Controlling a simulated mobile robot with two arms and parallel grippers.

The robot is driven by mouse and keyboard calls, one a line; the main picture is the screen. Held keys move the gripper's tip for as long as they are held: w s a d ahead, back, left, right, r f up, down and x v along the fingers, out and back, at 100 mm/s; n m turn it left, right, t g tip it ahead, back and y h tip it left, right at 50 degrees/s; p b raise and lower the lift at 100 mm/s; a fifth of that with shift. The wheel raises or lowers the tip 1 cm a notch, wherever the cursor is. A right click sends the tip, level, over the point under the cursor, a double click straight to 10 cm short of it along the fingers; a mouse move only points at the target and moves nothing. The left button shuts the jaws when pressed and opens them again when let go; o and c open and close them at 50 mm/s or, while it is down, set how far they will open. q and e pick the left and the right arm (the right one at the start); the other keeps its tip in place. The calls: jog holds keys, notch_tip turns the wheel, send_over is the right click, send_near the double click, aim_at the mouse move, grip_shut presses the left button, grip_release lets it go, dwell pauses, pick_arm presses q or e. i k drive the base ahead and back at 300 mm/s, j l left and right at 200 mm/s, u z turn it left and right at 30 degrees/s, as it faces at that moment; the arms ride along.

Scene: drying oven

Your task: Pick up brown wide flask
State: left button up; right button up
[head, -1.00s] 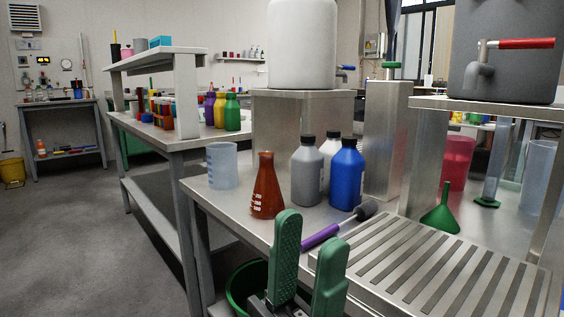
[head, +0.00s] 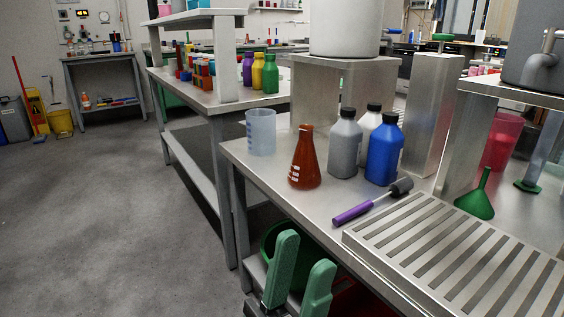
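The brown wide flask (head: 305,162) is a conical, reddish-brown flask with white marks, standing upright near the front edge of the steel bench (head: 268,182). My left gripper (head: 301,268) shows at the bottom of the head view, with two green fingers spread apart and nothing visible between them. It is below and in front of the flask, off the bench's front edge, and apart from it. My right gripper is not in view.
A clear beaker (head: 261,133) stands left of the flask, and a grey bottle (head: 345,146) and blue bottle (head: 384,152) stand right. A purple-handled tool (head: 353,213) lies in front, beside a slotted metal rack (head: 450,262). A green funnel (head: 475,200) stands farther right.

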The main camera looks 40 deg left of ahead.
aim_at(304, 174)
jog(key=u, duration=1)
